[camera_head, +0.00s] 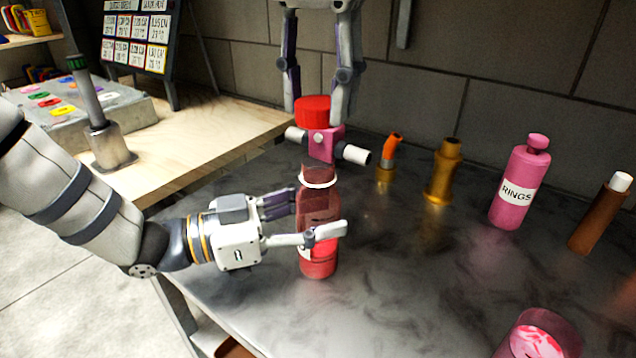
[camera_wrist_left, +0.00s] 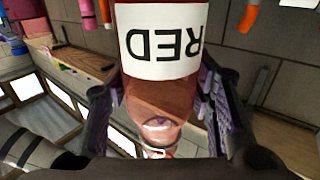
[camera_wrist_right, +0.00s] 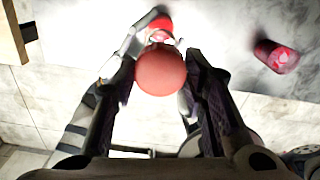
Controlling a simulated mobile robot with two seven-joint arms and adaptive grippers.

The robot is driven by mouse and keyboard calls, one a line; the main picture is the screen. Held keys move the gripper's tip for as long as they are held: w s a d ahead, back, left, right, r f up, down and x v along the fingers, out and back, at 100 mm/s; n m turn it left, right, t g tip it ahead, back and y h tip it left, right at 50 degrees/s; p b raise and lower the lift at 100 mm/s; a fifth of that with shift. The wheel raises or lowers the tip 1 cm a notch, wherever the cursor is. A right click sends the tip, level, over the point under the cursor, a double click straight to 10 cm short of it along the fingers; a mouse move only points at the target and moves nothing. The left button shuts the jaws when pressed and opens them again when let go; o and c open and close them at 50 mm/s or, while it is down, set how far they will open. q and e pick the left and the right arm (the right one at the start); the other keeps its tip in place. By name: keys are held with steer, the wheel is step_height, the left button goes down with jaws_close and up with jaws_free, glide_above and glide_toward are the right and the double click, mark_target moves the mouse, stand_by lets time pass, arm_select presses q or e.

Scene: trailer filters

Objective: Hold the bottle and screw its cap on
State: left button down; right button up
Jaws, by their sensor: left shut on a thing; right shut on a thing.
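The clear red bottle (camera_head: 319,207) is upright with its neck bare at the top. My left gripper (camera_head: 318,232) is shut on its body from the left. In the left wrist view the bottle (camera_wrist_left: 160,95) fills the space between the fingers, with its RED label upside down. The red cap (camera_head: 312,110) is above the bottle, apart from it. My right gripper (camera_head: 315,98) comes down from above and is shut on the cap. In the right wrist view the round cap (camera_wrist_right: 160,72) hides part of the bottle. Whether the bottle touches the table is unclear.
A pink piece with white ends (camera_head: 324,145) shows just below the cap; its depth is unclear. Orange (camera_head: 390,150) and gold (camera_head: 443,172) fittings, a pink RINGS bottle (camera_head: 516,182) and a brown tube (camera_head: 596,222) stand right. A pink-red cup (camera_head: 537,340) is front right.

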mark_target(318, 162)
steer(key=shift+f, duration=1.8)
steer(key=shift+f, duration=0.15)
steer(key=shift+f, duration=0.75)
steer(key=shift+f, duration=0.55)
